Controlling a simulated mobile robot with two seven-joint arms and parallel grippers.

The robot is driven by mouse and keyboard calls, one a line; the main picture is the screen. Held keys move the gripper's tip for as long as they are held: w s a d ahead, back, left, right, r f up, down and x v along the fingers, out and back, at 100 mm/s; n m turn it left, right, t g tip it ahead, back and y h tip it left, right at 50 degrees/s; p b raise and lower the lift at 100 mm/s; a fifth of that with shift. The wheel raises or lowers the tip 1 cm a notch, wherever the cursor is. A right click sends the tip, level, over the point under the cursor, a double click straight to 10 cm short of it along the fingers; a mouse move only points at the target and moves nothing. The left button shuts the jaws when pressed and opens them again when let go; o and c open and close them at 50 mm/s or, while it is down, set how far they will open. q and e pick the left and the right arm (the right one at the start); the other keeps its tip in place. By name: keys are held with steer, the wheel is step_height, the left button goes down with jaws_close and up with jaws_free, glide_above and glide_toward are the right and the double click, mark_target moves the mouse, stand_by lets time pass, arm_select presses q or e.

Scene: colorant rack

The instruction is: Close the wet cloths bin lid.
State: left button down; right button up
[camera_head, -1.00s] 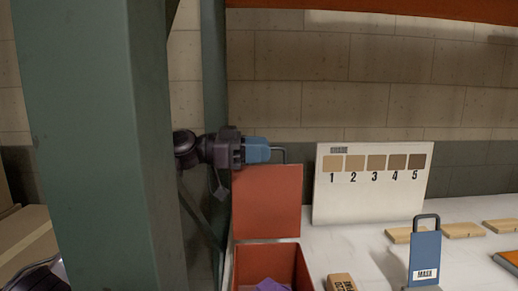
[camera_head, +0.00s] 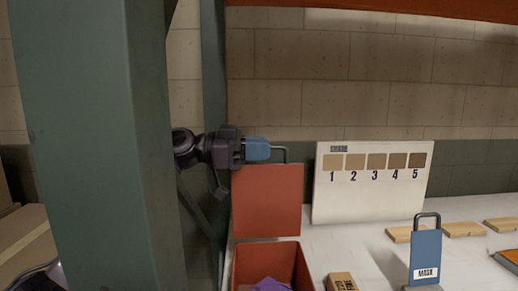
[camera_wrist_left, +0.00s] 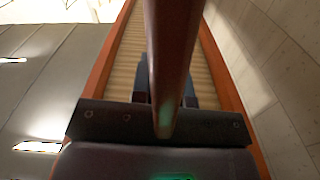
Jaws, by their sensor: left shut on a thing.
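The red bin (camera_head: 243,270) stands at the bottom centre of the head view, open at the top, with a purple cloth (camera_head: 270,285) inside. Its red lid (camera_head: 266,200) stands about upright behind the opening. A grey wire handle (camera_head: 284,150) rises from the lid's top edge. My left gripper (camera_head: 262,150) has blue fingers at this handle and is shut on it, reaching in from the left. In the left wrist view, a reddish bar (camera_wrist_left: 172,60) runs in front of the fingers and hides most of them. My right gripper is out of view.
A green rack post (camera_head: 95,150) fills the left. A white board with numbered swatches (camera_head: 370,205) stands right of the lid. A small box (camera_head: 341,282), a blue MASK holder (camera_head: 425,258) and wooden blocks (camera_head: 462,230) sit on the white surface (camera_head: 350,240).

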arm_select(q)
steer(key=s+f+m+b, duration=0.3)
steer(key=s+m, duration=0.3)
steer(key=s, duration=0.5)
steer(key=shift+s+m+b, duration=0.25)
steer(key=shift+m+b, duration=0.05)
steer(key=shift+b, duration=0.35)
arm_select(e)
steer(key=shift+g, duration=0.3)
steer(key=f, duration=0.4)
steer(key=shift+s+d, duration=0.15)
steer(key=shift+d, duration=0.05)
arm_select(q)
steer(key=c, duration=1.2)
jaws_free()
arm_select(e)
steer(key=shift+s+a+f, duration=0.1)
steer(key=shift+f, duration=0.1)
arm_select(q)
steer(key=a, duration=1.1)
steer(key=shift+b, duration=0.3)
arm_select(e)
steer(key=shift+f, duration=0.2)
arm_select(q)
steer(key=shift+r, duration=0.1)
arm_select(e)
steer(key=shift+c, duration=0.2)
